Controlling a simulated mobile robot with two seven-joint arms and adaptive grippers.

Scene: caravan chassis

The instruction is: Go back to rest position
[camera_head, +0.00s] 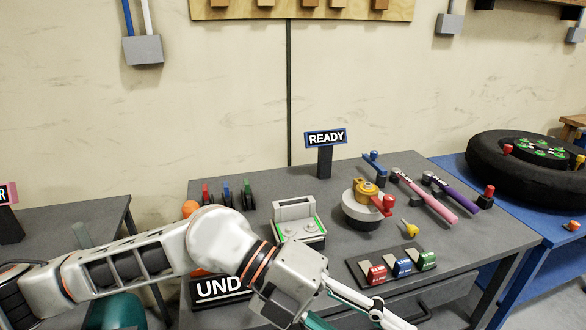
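My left arm comes in from the left across the front of the grey table (455,240). Its gripper (372,312) is at the bottom edge of the view, in front of the table. The gripper is partly cut off by the frame, so I cannot tell whether it is open or shut. No held object shows in the visible part. My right gripper is not in view.
On the table stand a READY sign (325,138), a grey-green fixture (297,222), a round device with a yellow top (364,204), pink (425,194) and purple (457,192) tools, and a tray of coloured blocks (392,266). A black wheel (490,165) lies on a blue table at right.

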